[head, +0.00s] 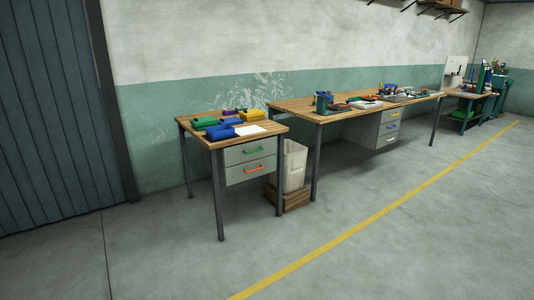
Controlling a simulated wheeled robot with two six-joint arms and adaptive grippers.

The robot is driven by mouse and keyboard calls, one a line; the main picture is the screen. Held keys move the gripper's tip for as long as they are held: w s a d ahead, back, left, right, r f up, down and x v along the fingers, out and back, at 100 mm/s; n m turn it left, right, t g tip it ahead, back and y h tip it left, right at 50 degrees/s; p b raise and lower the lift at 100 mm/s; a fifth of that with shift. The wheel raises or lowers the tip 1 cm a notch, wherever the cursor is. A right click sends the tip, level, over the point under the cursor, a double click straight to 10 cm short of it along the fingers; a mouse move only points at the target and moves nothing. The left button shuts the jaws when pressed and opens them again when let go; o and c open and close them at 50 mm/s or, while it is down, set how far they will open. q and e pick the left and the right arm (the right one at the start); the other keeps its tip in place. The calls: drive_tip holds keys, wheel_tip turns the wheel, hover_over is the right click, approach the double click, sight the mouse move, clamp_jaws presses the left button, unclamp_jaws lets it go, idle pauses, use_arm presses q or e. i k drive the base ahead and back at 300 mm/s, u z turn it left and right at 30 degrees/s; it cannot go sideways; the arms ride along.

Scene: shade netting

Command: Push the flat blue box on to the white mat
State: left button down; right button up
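The small wooden table (266,137) stands left of centre, some distance away. A blue box (219,132) lies near its front edge. The white mat (252,130) lies flat just right of this box; they look close, but I cannot tell whether they touch. Another blue piece (232,121) lies behind the first one. At this size I cannot tell exactly how flat each blue piece is. Neither of my grippers is in view.
Green (204,123), yellow (250,116) and purple (229,112) items share the tabletop. A pale bin (294,166) and a brown wooden crate (290,197) stand right of the table. A long workbench (290,106) stands beyond. The floor (150,250) in front is clear.

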sight(220, 132)
drive_tip(key=u, duration=0.2)
drive_tip(key=i, duration=3.25)
drive_tip(key=u, duration=0.4)
drive_tip(key=i, duration=1.5)
drive_tip(key=u, duration=0.2)
